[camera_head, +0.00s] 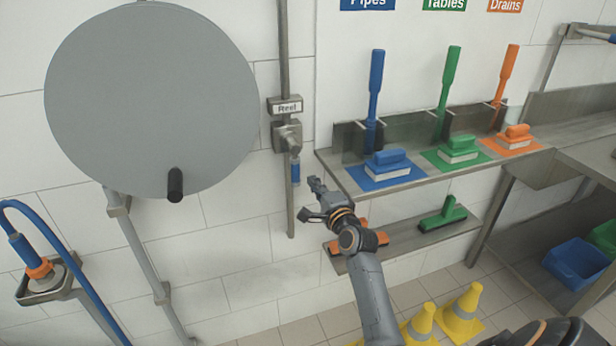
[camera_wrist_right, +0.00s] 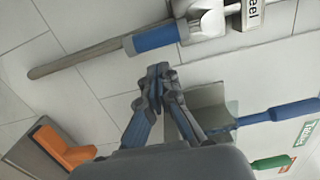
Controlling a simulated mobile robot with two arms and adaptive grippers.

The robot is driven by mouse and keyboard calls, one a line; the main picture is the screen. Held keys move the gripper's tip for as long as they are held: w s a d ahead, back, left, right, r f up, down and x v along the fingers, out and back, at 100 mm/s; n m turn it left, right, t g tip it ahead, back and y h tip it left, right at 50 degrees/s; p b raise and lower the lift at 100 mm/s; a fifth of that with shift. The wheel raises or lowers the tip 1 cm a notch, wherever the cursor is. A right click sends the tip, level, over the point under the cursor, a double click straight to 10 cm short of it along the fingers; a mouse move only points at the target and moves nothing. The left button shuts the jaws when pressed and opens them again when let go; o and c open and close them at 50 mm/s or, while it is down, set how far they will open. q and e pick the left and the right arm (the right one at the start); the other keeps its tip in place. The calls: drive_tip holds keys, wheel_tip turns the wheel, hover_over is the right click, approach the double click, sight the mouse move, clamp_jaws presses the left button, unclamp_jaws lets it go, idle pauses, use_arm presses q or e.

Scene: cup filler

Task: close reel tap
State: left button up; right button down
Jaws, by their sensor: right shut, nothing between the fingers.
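The reel tap (camera_head: 289,138) is a grey metal valve on a vertical wall pipe, under a white "Reel" label (camera_head: 286,107). Its blue handle (camera_head: 296,172) hangs down along the pipe. The blue handle also shows in the right wrist view (camera_wrist_right: 155,38), beyond the fingers. My right gripper (camera_head: 309,198) is just below and to the right of the handle, apart from it. In the right wrist view its fingertips (camera_wrist_right: 158,80) are together with nothing between them. My left gripper is not in view.
A large grey reel disc (camera_head: 150,95) with a black knob (camera_head: 175,185) is left of the tap. A steel shelf (camera_head: 420,178) with brushes is to the right. A lower shelf (camera_head: 408,236) holds orange and green brushes. Yellow cones (camera_head: 462,312) stand on the floor.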

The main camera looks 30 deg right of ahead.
sight(295, 172)
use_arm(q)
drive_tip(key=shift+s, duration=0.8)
use_arm(e)
drive_tip(key=shift+w+d, duration=0.2)
drive_tip(key=shift+w, duration=0.85)
drive_tip(key=shift+w+d, duration=0.2)
drive_tip(key=shift+w, duration=0.8)
drive_tip(key=shift+a, duration=0.1)
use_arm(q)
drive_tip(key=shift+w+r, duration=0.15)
use_arm(e)
drive_tip(key=shift+a+m, duration=0.15)
drive_tip(key=shift+m, duration=0.25)
